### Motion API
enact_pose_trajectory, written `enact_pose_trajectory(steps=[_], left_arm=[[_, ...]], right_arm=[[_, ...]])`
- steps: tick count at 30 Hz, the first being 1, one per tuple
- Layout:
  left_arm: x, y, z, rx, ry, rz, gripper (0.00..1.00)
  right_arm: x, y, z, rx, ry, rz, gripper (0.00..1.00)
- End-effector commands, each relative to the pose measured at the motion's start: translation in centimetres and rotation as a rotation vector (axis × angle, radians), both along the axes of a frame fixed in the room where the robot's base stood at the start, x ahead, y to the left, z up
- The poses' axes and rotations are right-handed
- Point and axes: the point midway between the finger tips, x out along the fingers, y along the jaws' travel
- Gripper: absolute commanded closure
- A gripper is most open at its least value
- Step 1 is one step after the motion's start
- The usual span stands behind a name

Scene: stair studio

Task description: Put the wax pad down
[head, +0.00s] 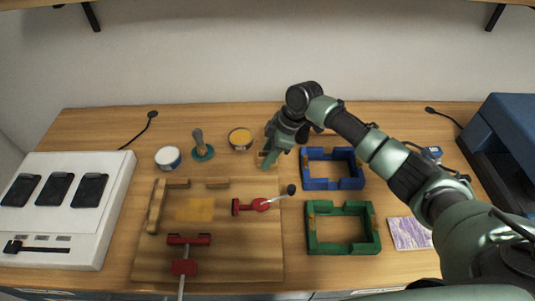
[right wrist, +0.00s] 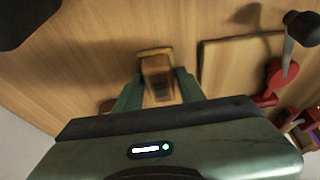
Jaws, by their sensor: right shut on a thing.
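My right gripper (head: 268,160) is over the table just beyond the back right of the wooden work board (head: 260,262). It is shut on a small brown block with a tan far end, which I take to be the wax pad (right wrist: 158,80). In the right wrist view the pad sits between the two green fingers (right wrist: 160,92). The wood surface lies beyond it. I cannot tell whether the pad touches the table (head: 115,210). In the head view the pad is mostly hidden by the gripper. My left gripper is not in view.
A yellow-filled tin (head: 240,138), a green-based stamp-like tool (head: 203,150) and a white-topped jar (head: 168,157) stand left of my gripper. A blue frame (head: 332,184) is close on the right, with a green frame (head: 343,248) nearer. A red clamp (head: 260,205) is on the board.

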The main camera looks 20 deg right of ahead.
Motion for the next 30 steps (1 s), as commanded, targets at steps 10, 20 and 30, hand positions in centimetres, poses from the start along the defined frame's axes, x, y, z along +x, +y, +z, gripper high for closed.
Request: enact_pose_trajectory(steps=[10,20,30], left_arm=[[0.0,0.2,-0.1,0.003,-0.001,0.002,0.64],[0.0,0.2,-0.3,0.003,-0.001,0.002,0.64],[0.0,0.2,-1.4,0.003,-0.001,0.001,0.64]], right_arm=[[0.0,0.0,-0.2,0.000,0.001,0.000,0.39],[-0.1,-0.8,1.9,-0.001,-0.003,0.000,0.39],[-0.9,-3.4,8.5,-0.001,-0.003,-0.001,0.39]])
